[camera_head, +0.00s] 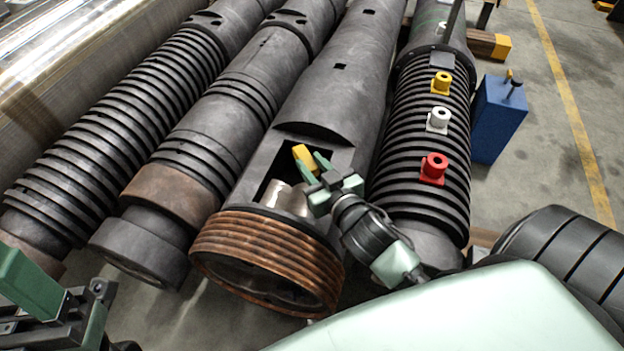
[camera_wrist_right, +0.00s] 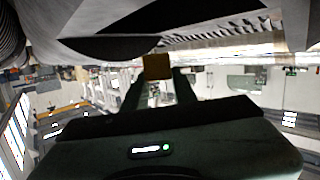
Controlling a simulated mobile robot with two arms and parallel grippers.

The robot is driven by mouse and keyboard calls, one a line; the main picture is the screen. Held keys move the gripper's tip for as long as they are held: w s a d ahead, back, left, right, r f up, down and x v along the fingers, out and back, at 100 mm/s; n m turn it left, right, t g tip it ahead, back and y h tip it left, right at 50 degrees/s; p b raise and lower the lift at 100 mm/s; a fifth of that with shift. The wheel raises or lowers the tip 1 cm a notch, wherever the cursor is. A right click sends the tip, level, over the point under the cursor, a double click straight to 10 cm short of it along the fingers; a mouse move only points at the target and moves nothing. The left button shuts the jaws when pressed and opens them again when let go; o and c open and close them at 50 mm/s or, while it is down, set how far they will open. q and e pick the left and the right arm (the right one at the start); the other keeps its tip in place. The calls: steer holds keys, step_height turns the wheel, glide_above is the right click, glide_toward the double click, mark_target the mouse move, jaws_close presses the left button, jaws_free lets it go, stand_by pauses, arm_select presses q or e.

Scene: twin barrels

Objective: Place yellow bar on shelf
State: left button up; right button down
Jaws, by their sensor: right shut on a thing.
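The yellow bar (camera_head: 304,157) is in the jaws of my right gripper (camera_head: 311,164). The gripper is shut on it over the rectangular opening (camera_head: 272,186) in the middle barrel (camera_head: 325,97). The bar is tilted, and I cannot tell whether it touches the opening's edge. In the right wrist view the bar's end (camera_wrist_right: 157,66) shows between the fingertips (camera_wrist_right: 158,82). A pale metal cylinder (camera_head: 287,198) lies inside the opening. I cannot pick out a shelf. My left gripper (camera_head: 60,310) is partly in view at the lower left, away from the bar, its jaw opening unclear.
A ribbed barrel (camera_head: 405,160) at right carries yellow (camera_head: 441,83), white (camera_head: 438,120) and red (camera_head: 433,168) fittings. A blue box (camera_head: 497,118) stands beyond it. More dark barrels (camera_head: 125,110) lie at left. Open floor (camera_head: 560,150) shows at far right.

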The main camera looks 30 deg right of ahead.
steer(key=shift+f+b, duration=1.05)
steer(key=shift+f, duration=0.9)
steer(key=shift+f, duration=0.15)
steer(key=c, duration=1.1)
jaws_free()
steer(key=shift+f, duration=0.1)
